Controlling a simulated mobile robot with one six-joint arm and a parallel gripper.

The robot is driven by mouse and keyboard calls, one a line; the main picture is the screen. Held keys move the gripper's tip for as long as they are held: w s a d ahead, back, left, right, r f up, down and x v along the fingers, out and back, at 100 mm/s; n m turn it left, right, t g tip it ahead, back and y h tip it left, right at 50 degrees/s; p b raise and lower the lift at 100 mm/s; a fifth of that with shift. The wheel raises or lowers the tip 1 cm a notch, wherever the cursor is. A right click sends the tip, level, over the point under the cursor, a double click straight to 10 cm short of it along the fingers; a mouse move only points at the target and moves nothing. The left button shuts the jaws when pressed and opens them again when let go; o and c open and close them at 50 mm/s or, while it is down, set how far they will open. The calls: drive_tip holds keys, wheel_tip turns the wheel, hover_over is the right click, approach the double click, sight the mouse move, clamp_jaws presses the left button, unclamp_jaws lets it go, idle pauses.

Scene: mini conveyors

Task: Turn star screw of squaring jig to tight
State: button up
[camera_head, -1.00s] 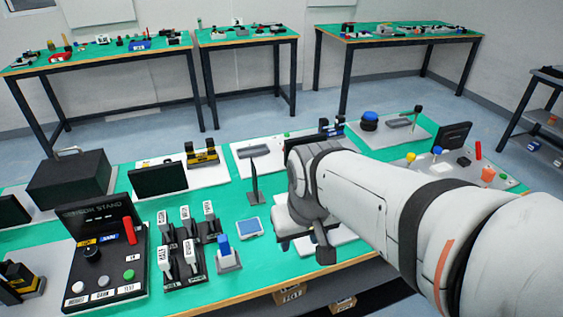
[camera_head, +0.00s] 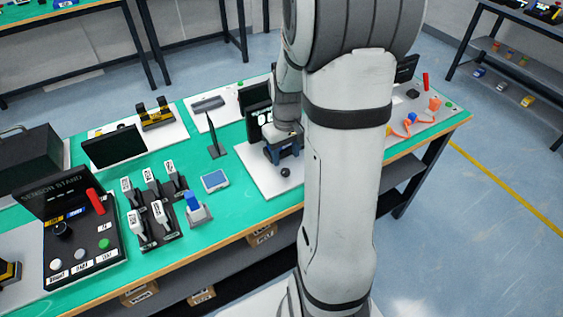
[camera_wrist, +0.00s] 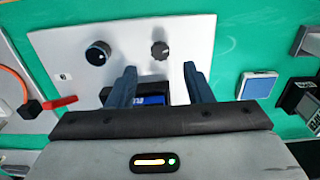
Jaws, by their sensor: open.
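A dark, lobed knob (camera_wrist: 160,50), which looks like the star screw, stands on a white board (camera_wrist: 205,45) in the wrist view. A dark block with a blue label (camera_wrist: 153,98) on the same board shows between my fingers and is partly hidden; I cannot tell whether it is the squaring jig's body. My gripper (camera_wrist: 160,70) is open and empty, its blue fingers on either side of the line to the lobed knob. In the head view my gripper (camera_head: 283,152) is over the white board (camera_head: 262,183), largely hidden by my arm.
A round black knob (camera_wrist: 98,52) stands left of the lobed one. A red lever (camera_wrist: 60,103) is farther left, a blue pad (camera_wrist: 258,86) right. In the head view, a sensor stand (camera_head: 75,235) and white-handled switches (camera_head: 155,205) occupy the bench's left side.

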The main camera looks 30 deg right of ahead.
sight(285, 171)
wheel_tip(285, 171, down, 6)
drive_tip(key=shift+r, duration=0.1)
drive_tip(key=shift+c, duration=0.5)
drive_tip(key=c, duration=0.9)
